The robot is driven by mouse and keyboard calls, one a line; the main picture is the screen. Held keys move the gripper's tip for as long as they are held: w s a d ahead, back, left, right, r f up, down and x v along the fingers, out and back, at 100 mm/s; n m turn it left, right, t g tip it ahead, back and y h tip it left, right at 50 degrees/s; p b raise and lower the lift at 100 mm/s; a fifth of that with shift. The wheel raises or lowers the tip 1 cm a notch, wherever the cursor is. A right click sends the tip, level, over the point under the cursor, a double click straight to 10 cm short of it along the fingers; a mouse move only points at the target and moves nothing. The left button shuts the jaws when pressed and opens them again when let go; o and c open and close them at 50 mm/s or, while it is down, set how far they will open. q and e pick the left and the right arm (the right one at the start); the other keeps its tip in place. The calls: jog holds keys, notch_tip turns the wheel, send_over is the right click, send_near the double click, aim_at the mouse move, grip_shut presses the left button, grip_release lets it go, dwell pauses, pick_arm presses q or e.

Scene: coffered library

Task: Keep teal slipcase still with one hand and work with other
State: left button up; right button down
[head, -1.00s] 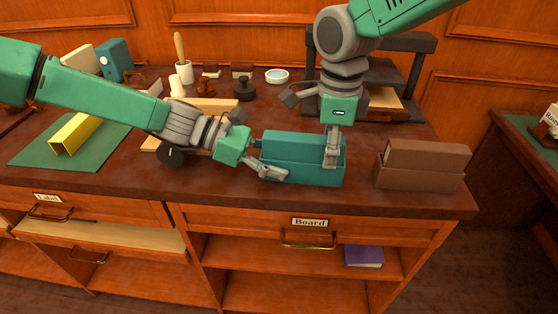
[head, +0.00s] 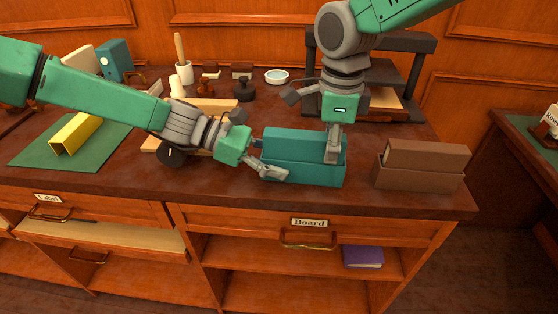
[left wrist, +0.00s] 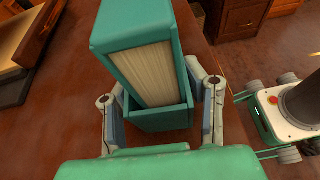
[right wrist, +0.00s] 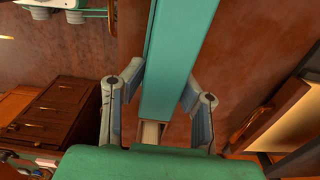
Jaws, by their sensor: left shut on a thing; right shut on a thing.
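The teal slipcase (head: 305,173) stands on the desk near its front edge. A teal book (head: 300,144) sticks up out of its open top; the left wrist view shows its pale page block (left wrist: 150,68) above the slipcase wall (left wrist: 165,122). My left gripper (head: 264,158) is shut on the left end of the slipcase, one finger on each side. My right gripper (head: 333,150) comes from above and is shut on the teal book toward its right end. Its far finger is hidden in the head view; the right wrist view shows fingers on both sides of the book (right wrist: 178,55).
A brown slipcase (head: 418,178) with a brown block stands close to the right. A dark press (head: 418,75) is behind my right gripper. A yellow cover piece (head: 76,133) lies on a green mat (head: 35,152) at left. Small tools stand behind. Drawers are below the front edge.

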jog(key=shift+r, duration=3.35)
jog(key=shift+r, duration=0.1)
pick_arm(q)
jog(key=o, duration=1.3)
